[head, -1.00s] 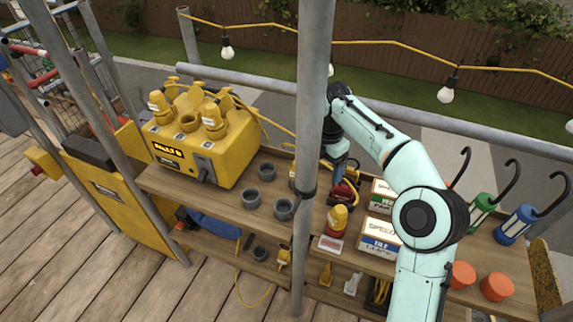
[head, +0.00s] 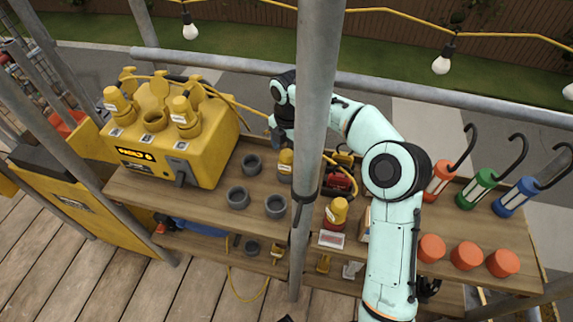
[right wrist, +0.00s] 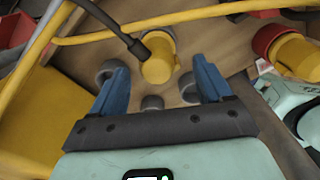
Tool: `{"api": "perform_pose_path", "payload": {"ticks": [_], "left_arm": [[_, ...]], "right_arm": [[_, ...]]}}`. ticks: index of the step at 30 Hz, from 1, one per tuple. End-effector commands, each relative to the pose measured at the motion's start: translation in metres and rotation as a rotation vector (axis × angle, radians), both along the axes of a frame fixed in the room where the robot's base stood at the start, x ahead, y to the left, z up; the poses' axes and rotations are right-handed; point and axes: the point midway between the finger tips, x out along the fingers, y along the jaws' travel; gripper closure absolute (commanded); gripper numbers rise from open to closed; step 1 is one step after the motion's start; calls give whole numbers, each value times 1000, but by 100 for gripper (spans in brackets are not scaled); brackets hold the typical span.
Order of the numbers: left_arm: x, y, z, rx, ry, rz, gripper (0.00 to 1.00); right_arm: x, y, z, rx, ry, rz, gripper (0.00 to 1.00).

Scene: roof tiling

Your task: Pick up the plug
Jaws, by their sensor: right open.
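A yellow plug (head: 285,162) stands on the wooden shelf just left of the vertical pole. In the right wrist view a yellow plug (right wrist: 158,60) with a dark cable end lies between my blue fingers, with visible gaps on both sides. My right gripper (head: 278,132) is open and empty above and behind the plug; the pole hides part of my arm. It also shows in the right wrist view (right wrist: 159,70). Another yellow plug (head: 338,210) with a red base stands right of the pole. My left gripper is not in view.
Grey cups (head: 238,198) stand left of the plug, beside a yellow power box (head: 170,150) with several plugs in it. A grey pole (head: 318,90) rises close to my right arm. Yellow cable (right wrist: 180,22) crosses the wrist view. Lanterns and orange cups (head: 466,256) are at right.

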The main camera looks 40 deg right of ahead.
Motion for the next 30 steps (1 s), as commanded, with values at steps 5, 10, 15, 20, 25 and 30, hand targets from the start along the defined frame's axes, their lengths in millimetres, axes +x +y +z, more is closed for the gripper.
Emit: {"api": "perform_pose_path", "payload": {"ticks": [5,10,15,20,25,30], "left_arm": [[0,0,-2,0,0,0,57],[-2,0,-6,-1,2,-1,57],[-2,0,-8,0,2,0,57],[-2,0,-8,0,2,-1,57],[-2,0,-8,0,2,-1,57],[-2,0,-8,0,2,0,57]], "right_arm": [[1,1,-12,1,1,1,22],[2,2,-38,1,3,0,22],[3,2,-53,1,-1,0,22],[3,2,-53,0,-2,0,22],[3,2,-52,0,-2,0,70],[3,2,-52,0,-2,0,89]]}}
